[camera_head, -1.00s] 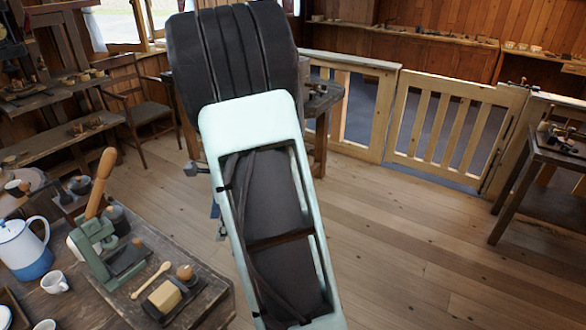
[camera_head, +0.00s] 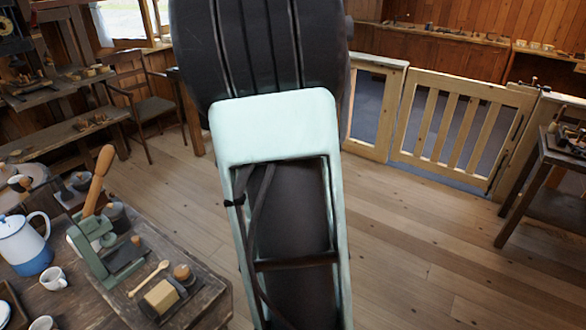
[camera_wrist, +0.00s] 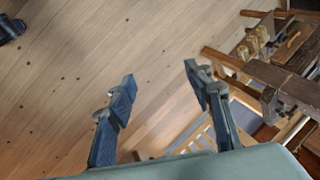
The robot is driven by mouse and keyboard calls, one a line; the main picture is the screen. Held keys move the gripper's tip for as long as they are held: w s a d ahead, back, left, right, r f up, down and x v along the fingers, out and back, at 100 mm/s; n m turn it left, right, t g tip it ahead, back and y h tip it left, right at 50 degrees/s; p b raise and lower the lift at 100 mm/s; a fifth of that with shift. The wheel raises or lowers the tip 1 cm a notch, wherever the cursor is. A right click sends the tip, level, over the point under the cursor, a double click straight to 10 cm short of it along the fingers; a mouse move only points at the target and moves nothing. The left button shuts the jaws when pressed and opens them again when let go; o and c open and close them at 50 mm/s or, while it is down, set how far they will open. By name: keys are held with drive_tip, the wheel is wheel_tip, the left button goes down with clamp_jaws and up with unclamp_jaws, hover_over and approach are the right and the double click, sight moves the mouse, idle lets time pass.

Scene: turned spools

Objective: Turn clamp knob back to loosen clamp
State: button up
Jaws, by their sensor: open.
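My gripper (camera_wrist: 160,80) shows in the wrist view with its two dark fingers spread apart and nothing between them. In the head view my raised arm fills the middle, and my gripper is hidden there. No clamp knob can be clearly picked out in the head view.
In the head view, a table (camera_head: 205,312) at lower left holds a green hand press (camera_head: 97,250), a blue-and-white jug (camera_head: 25,245) and cups. A slatted gate (camera_head: 455,130) stands behind, and a small bench (camera_head: 545,165) at right. Floor (camera_head: 420,250) between is clear.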

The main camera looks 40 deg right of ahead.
drive_tip(key=shift+h, duration=0.5)
drive_tip(key=shift+s+d+r, duration=0.2)
drive_tip(key=shift+d+r, duration=0.1)
drive_tip(key=shift+d, duration=0.3)
drive_tip(key=shift+s+d+r, duration=0.25)
drive_tip(key=shift+d, duration=0.35)
drive_tip(key=shift+s+d+r, duration=0.2)
drive_tip(key=shift+d+r, duration=0.1)
drive_tip(key=shift+d, duration=0.3)
